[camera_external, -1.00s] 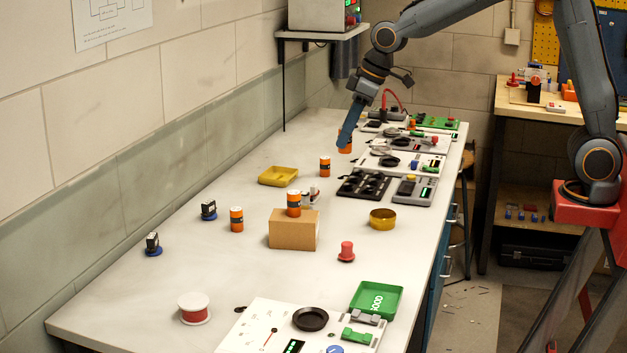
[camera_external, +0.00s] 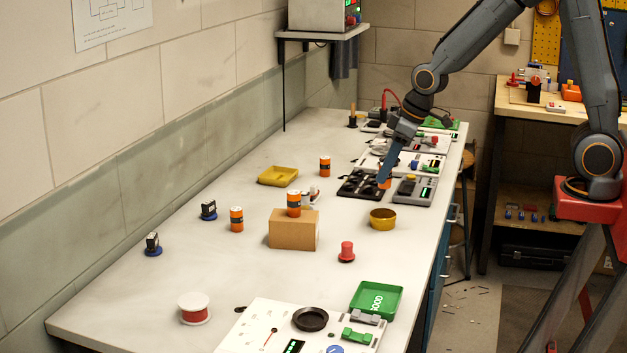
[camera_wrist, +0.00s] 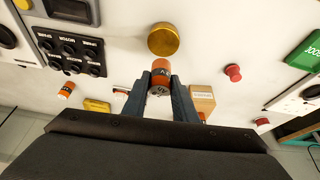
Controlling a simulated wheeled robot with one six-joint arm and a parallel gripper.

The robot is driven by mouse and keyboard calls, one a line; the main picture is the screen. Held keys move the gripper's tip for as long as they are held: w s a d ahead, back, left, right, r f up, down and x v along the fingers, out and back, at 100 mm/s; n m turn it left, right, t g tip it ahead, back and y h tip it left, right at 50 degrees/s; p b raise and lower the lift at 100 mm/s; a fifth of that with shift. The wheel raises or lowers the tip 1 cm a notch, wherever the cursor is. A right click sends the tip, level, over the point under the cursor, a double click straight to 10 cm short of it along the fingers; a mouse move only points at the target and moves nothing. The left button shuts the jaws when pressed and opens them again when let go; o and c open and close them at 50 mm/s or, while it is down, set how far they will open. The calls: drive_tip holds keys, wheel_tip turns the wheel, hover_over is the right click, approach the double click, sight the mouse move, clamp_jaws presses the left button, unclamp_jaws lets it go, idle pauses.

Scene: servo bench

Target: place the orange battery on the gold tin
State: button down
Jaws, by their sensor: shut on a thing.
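My gripper (camera_external: 386,179) is shut on an orange battery (camera_external: 385,184) and holds it in the air, in front of the black socket tray in the external view. In the wrist view the held battery (camera_wrist: 160,72) sits between the two fingers (camera_wrist: 160,95).
Other orange batteries stand on the bench (camera_external: 325,166), (camera_external: 236,219) and on a cardboard box (camera_external: 291,235). A black socket tray (camera_external: 358,187) and a grey meter (camera_external: 412,191) lie behind the tin. A red knob (camera_external: 346,251) and a green tray (camera_external: 376,299) are nearer.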

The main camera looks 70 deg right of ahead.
sight(388, 187)
drive_tip(key=shift+f, duration=3.45)
drive_tip(key=shift+f, duration=0.1)
drive_tip(key=shift+f+b, duration=0.15)
drive_tip(key=shift+b, duration=0.25)
drive_tip(key=c, duration=1.4)
unclamp_jaws()
drive_tip(key=shift+c, duration=0.2)
drive_tip(key=shift+r, duration=0.2)
drive_tip(key=shift+r+p, duration=0.3)
drive_tip(key=v, duration=1.1)
drive_tip(key=s+a+f+g, duration=0.2)
drive_tip(key=s+f+g, duration=0.1)
drive_tip(key=s+f, duration=0.7)
drive_tip(key=s, duration=0.3)
drive_tip(key=shift+s+a+m+g+b, duration=0.2)
drive_tip(key=shift+s+m+g+b, duration=0.15)
drive_tip(key=shift+m+g, duration=0.05)
